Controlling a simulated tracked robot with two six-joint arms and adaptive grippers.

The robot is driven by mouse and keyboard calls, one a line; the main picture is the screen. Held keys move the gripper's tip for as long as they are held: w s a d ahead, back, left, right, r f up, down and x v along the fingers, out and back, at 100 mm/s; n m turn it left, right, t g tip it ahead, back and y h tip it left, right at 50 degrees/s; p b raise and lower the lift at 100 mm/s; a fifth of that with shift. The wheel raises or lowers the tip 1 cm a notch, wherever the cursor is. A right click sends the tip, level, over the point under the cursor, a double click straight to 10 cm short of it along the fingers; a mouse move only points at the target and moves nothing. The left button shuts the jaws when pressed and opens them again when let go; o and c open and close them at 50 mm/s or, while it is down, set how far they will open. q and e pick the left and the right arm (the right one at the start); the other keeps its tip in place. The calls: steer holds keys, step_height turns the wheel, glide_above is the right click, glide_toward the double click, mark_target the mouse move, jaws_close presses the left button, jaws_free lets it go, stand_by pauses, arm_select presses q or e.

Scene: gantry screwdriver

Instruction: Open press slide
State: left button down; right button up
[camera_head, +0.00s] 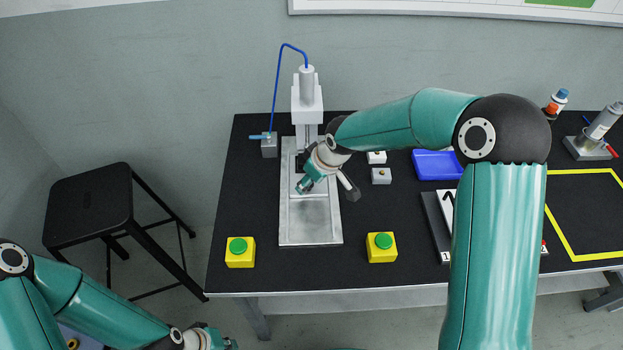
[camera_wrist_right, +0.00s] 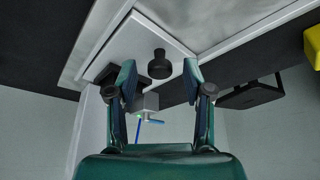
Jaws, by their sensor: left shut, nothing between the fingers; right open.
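The press (camera_head: 308,95) stands at the back of the black table, with a white head, a grey cylinder and a blue hose. Its metal base (camera_head: 312,232) runs toward the front of the table. In the right wrist view a pale slide plate (camera_wrist_right: 185,48) carries a round black knob (camera_wrist_right: 160,66). My right gripper (camera_head: 303,188) is over the press base; the wrist view shows it open (camera_wrist_right: 160,78), with the knob between its fingers and a gap on both sides. It hides part of the slide in the head view. My left gripper (camera_head: 232,344) is shut and empty, low at the bottom edge.
Two yellow boxes with green buttons stand at the front, left (camera_head: 240,260) and right (camera_head: 382,255) of the base. A blue tray (camera_head: 437,165) lies to the right. A black stool (camera_head: 90,205) stands left of the table. My right arm crosses above the table's right side.

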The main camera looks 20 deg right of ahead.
jaws_close()
stand_by(0.3)
arm_select(q)
steer(key=shift+f, duration=0.1)
arm_select(e)
steer(key=shift+a, duration=0.1)
